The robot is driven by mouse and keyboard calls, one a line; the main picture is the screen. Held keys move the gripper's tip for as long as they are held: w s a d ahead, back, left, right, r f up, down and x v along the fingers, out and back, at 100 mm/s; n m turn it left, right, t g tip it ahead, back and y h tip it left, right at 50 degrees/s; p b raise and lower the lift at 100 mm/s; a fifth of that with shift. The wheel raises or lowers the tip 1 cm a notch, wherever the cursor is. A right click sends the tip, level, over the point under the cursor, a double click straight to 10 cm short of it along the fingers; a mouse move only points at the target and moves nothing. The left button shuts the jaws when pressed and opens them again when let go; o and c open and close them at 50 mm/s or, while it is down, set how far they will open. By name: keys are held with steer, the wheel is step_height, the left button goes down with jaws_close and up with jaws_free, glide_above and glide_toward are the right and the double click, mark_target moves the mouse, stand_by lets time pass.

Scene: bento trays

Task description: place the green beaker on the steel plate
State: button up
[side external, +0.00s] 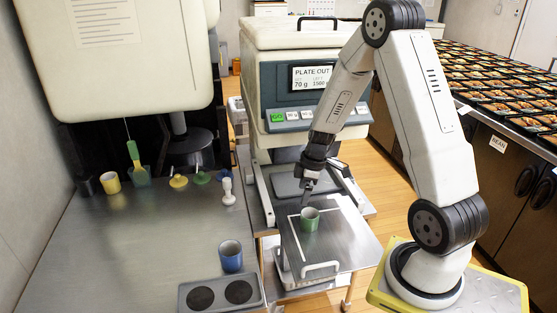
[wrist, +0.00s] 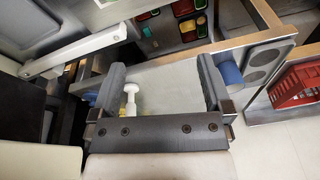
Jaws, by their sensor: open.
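The green beaker (side external: 310,220) stands upright on the steel plate (side external: 346,240), a flat metal surface with white line markings and a white handle at its front. My gripper (side external: 307,194) is open, pointing down just above and behind the beaker in the side view. I cannot tell whether it touches the beaker. In the wrist view the open jaws (wrist: 162,88) show no beaker clearly between them; I cannot make out the green beaker there.
A blue beaker (side external: 231,256) stands beside a two-ring hob (side external: 221,294) on the left bench. A yellow cup (side external: 110,183), a green scoop (side external: 139,176) and a white knobbed tool (side external: 228,191) stand farther back. The plate-out machine (side external: 300,80) rises behind. A red crate (wrist: 299,86) shows at right.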

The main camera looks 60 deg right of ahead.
steer(key=s+a+r+m+h, duration=0.1)
steer(key=s+a+r+m, duration=0.2)
steer(key=a, duration=0.6)
steer(key=s+a+r+m+t, duration=0.1)
steer(key=s+a+r+m, duration=0.2)
steer(key=a, duration=0.7)
step_height(320, 180, up, 2)
steer(key=shift+r+m+h, duration=0.1)
steer(key=shift+m+h, duration=0.2)
steer(key=shift+h, duration=0.1)
